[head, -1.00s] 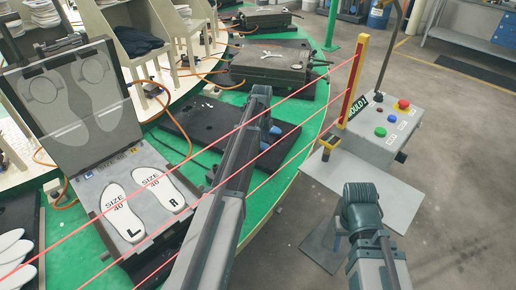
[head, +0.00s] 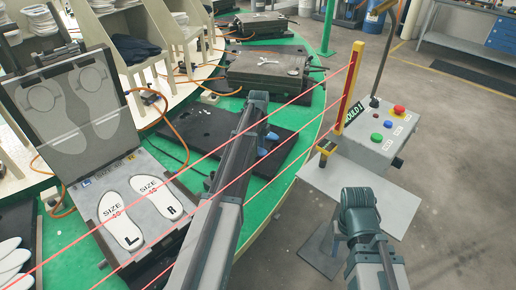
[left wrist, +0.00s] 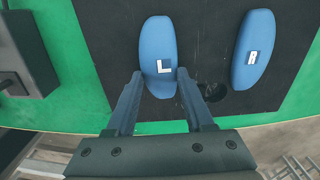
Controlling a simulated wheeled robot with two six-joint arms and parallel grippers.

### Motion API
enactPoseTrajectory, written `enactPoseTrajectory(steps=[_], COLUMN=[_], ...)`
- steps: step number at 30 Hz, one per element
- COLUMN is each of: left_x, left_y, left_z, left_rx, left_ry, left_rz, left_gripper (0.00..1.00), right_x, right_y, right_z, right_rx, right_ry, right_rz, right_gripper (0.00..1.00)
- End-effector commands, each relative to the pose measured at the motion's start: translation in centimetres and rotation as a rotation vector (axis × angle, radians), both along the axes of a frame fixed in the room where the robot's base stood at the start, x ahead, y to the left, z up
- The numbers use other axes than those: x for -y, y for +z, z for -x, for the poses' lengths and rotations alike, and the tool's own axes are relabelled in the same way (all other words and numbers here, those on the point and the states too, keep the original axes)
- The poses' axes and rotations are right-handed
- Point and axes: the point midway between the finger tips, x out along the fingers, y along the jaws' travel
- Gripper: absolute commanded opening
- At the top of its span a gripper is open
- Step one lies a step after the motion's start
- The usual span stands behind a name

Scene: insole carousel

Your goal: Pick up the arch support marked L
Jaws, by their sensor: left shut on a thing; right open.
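The arch support marked R (left wrist: 253,50) lies to the right, apart from the fingers. In the head view my left arm hides most of this; blue (head: 271,135) shows beside it. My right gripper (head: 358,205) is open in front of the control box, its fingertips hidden.
An open mould (head: 90,205) at left holds two white insoles marked L (head: 122,215) and R (head: 155,198). The black board (head: 205,128) lies on the green carousel (head: 60,240). Red beams cross in front. A control box (head: 380,135) with a yellow post (head: 350,90) stands right.

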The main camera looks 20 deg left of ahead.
Motion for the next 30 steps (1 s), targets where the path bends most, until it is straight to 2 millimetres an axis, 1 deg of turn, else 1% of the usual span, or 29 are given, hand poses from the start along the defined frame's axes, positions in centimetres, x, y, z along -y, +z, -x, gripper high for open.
enactPoseTrajectory(steps=[1, 8, 9, 11, 21, 25, 30], left_x=[0.0, 0.0, 0.4, 1.8, 9.6, 11.9, 13.8], left_y=[0.8, 3.5, 3.6, 3.2, 4.0, 4.2, 4.4], left_z=[0.0, 0.0, 0.2, 1.0, 4.4, 5.3, 6.0], left_rx=[0.0, 0.0, 0.0, 0.0, 0.0, 0.0, 0.0], left_ry=[0.0, 0.0, -0.002, -0.003, -0.005, -0.004, -0.002], left_rz=[0.0, 0.0, 0.0, 0.0, 0.0, 0.0, 0.0], left_gripper=[0.01, 0.01, 0.01, 0.01, 0.01, 0.01, 0.01], right_x=[0.0, 0.0, 0.0, 0.0, 0.0, 0.0, 0.0], right_y=[0.8, 3.5, 3.6, 3.2, 4.0, 4.2, 4.4], right_z=[0.0, 0.0, 0.0, 0.0, 0.0, 0.0, 0.0], right_rx=[0.0, 0.0, 0.0, 0.0, 0.0, 0.0, 0.0], right_ry=[0.0, 0.0, 0.0, 0.0, 0.0, 0.0, 0.0], right_rz=[0.0, 0.0, 0.0, 0.0, 0.0, 0.0, 0.0], right_gripper=[0.5, 0.5, 0.5, 0.5, 0.5, 0.5, 0.5])
